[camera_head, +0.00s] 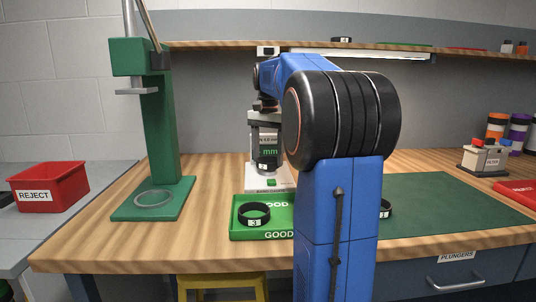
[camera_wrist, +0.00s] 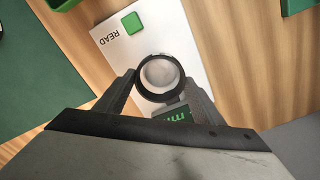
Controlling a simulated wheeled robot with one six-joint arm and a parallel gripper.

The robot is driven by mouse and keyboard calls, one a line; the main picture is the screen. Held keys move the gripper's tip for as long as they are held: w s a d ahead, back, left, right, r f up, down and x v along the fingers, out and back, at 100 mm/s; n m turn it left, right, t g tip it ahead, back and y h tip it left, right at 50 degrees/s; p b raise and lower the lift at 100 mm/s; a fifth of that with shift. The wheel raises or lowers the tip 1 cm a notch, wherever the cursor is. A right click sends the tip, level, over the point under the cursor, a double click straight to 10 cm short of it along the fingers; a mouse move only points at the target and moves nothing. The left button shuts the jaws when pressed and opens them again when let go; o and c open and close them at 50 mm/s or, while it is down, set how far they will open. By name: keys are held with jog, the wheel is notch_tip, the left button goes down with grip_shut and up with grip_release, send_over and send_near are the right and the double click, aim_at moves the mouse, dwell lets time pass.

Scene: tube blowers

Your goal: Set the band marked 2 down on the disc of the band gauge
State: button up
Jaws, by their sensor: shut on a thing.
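The black band marked 2 (camera_head: 267,162) is at the front of the band gauge (camera_head: 268,182), just below its green mm display. In the wrist view my gripper (camera_wrist: 160,86) is shut on the band (camera_wrist: 141,77), with one grey finger on each side. The pale round disc (camera_wrist: 159,73) of the gauge shows through the band's opening, so the band is over or around it. I cannot tell whether the band touches the disc or is slightly above it. My arm hides the right part of the gauge in the head view.
A green GOOD tray (camera_head: 262,235) in front of the gauge holds a band marked 3 (camera_head: 254,213). Another band (camera_head: 386,208) lies on the green mat (camera_head: 450,205), partly behind my arm. A green stand (camera_head: 160,120) and red REJECT bin (camera_head: 50,187) are left.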

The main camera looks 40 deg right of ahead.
jog(key=shift+f, duration=1.15)
jog(key=o, duration=1.1)
jog(key=shift+o, duration=0.2)
notch_tip(320, 180, up, 17)
jog(key=shift+r, duration=0.2)
jog(key=shift+s, duration=0.1)
